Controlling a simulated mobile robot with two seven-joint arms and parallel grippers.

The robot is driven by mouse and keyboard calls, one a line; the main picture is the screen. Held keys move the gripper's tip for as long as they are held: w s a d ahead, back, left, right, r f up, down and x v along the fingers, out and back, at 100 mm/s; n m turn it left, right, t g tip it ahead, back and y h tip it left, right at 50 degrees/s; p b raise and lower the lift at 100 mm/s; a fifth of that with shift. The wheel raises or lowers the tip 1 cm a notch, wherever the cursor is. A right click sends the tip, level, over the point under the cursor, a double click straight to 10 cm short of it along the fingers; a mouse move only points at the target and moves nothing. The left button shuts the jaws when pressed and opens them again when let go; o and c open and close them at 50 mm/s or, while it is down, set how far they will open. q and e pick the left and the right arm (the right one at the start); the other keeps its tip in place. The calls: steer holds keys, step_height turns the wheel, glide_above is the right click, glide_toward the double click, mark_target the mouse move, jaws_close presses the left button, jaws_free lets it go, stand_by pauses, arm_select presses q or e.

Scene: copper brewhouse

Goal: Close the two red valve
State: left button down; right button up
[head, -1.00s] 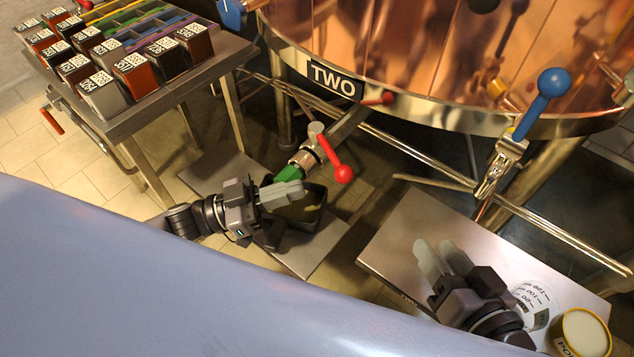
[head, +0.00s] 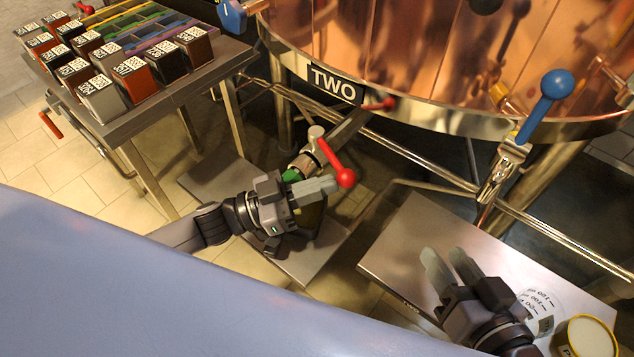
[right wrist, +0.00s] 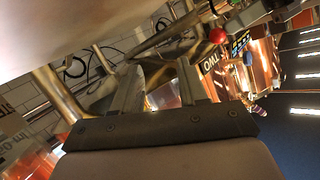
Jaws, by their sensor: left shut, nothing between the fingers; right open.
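The red valve lever with its ball end (head: 345,177) sits on a pipe below the copper kettle's TWO plate (head: 335,84); it slants down to the right. My left gripper (head: 332,186) is shut and empty, its fingertips close beside the ball's lower left; I cannot tell whether they touch it. The gripper hides part of the pipe's green outlet (head: 291,175). My right gripper (head: 447,262) is open and empty above the metal platform at the right. In the right wrist view its fingers (right wrist: 160,88) are apart, and a red ball (right wrist: 218,35) shows beyond them.
A smaller red handle (head: 380,104) is behind the pipe. A blue-ball lever (head: 545,100) stands right of it. A dark container (head: 312,215) is partly hidden by my left gripper. A measuring jug (head: 540,310) and yellow-rimmed tub (head: 587,338) are by my right gripper.

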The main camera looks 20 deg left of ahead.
mark_target(348, 182)
steer(key=shift+w+a+r+m+g+p, duration=0.15)
steer(key=shift+a+m+g+p, duration=0.15)
steer(key=shift+a+p, duration=0.25)
steer(key=shift+d+p, duration=0.6)
arm_select(q)
steer(key=shift+w+d+n+t+y+p, duration=0.2)
steer(key=shift+w+d+n+t+y, duration=0.45)
steer(key=shift+d+t, duration=0.3)
steer(key=shift+w+d+n+t+y+p, duration=0.2)
steer(key=shift+w+d+n+t+y, duration=0.45)
steer(key=shift+d, duration=0.45)
arm_select(e)
steer(key=shift+s+d+h, duration=0.25)
steer(key=shift+d+h, duration=0.2)
steer(key=shift+h, duration=0.05)
